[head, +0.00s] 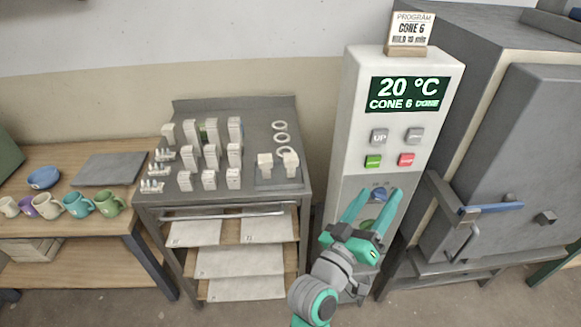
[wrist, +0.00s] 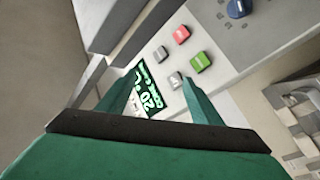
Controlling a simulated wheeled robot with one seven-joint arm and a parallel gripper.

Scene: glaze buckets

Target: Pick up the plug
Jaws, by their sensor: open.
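My gripper (head: 374,206) is open and empty in front of the lower part of the white control panel (head: 346,120). In the wrist view its two green fingers (wrist: 154,92) stand apart, with the panel's display and buttons beyond them. No thing lies between the fingers. Two pale knob-like blocks, a left one (head: 265,167) and a right one (head: 290,163), stand on a dark plate on the grey table, left of my gripper. They may be plugs, but I cannot tell which thing is the plug. My gripper partly hides the panel's lower controls.
The grey table (head: 256,107) also holds several upright pale blocks, small cone sets (head: 152,186) and pale rings (head: 280,138). A grey kiln (head: 520,150) with a blue-handled latch (head: 490,208) stands at right. Several mugs (head: 77,204) stand on a wooden bench at left.

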